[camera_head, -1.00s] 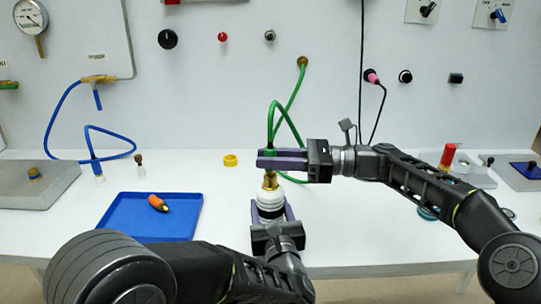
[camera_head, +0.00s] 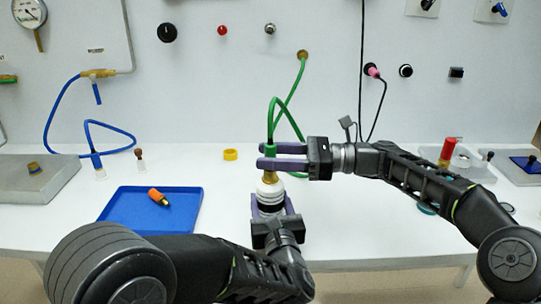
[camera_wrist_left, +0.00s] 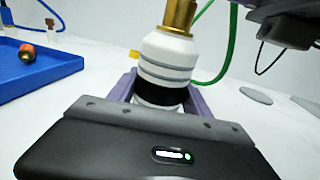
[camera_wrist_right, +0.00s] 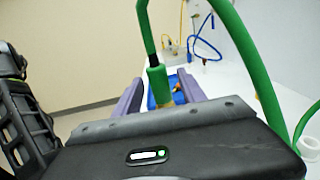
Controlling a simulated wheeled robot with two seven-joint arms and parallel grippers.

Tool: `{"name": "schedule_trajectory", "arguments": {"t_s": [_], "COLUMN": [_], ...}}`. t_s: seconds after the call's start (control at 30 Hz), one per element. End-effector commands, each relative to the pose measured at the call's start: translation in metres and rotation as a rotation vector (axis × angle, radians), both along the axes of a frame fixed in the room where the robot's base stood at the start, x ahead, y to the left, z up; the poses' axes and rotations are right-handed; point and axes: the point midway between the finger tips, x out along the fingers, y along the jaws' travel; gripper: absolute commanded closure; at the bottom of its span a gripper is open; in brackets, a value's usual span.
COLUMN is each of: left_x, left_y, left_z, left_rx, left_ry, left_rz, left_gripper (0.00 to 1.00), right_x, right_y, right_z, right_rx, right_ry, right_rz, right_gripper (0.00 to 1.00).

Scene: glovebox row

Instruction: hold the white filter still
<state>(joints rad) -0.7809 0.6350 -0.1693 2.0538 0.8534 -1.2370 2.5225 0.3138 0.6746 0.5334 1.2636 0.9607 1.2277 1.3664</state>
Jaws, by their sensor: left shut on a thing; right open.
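The white filter (camera_head: 270,190), with dark bands and a brass top, stands upright between the fingers of my left gripper (camera_head: 272,204), which is shut on it. The filter also shows in the left wrist view (camera_wrist_left: 168,58), its lower part hidden by the gripper. The green hose (camera_head: 270,128) comes down onto the brass top, and its end appears to meet it. My right gripper (camera_head: 264,156) is open, with its fingers either side of the hose end and a gap showing in the right wrist view (camera_wrist_right: 157,92).
A blue tray (camera_head: 125,210) with an orange-and-black piece (camera_head: 158,197) lies to the left. A yellow ring (camera_head: 231,155) sits behind the filter. A grey block (camera_head: 40,180) is at far left. A red-topped item (camera_head: 447,150) stands beyond my right arm. The table between tray and filter is clear.

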Motion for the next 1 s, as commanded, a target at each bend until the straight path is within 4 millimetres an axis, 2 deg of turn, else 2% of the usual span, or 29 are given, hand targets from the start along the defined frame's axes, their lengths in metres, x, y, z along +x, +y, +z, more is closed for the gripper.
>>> {"name": "schedule_trajectory", "arguments": {"t_s": [0.17, 0.27, 0.57, 0.8, 1.0], "left_x": [0.000, 0.000, 0.000, 0.000, 0.000], "left_y": [0.000, 0.000, 0.000, 0.000, 0.000], "left_z": [0.000, 0.000, 0.000, 0.000, 0.000], "left_rx": [0.000, 0.000, 0.000, 0.000, 0.000], "left_ry": [0.000, 0.000, -0.001, -0.001, 0.000], "left_rz": [0.000, 0.000, 0.000, 0.000, 0.000], "left_gripper": [0.95, 0.95, 0.95, 0.95, 0.95], "right_x": [0.000, 0.000, -0.004, -0.006, -0.006], "right_y": [-0.016, -0.033, -0.101, -0.116, -0.119], "right_z": [0.000, -0.001, -0.001, -0.001, -0.001], "right_rx": [0.000, -0.001, 0.001, 0.002, 0.000], "right_ry": [0.000, 0.000, 0.000, 0.001, 0.000], "right_rz": [-0.004, -0.005, -0.007, -0.001, -0.001], "right_gripper": [0.52, 0.52, 0.52, 0.52, 0.52]}}
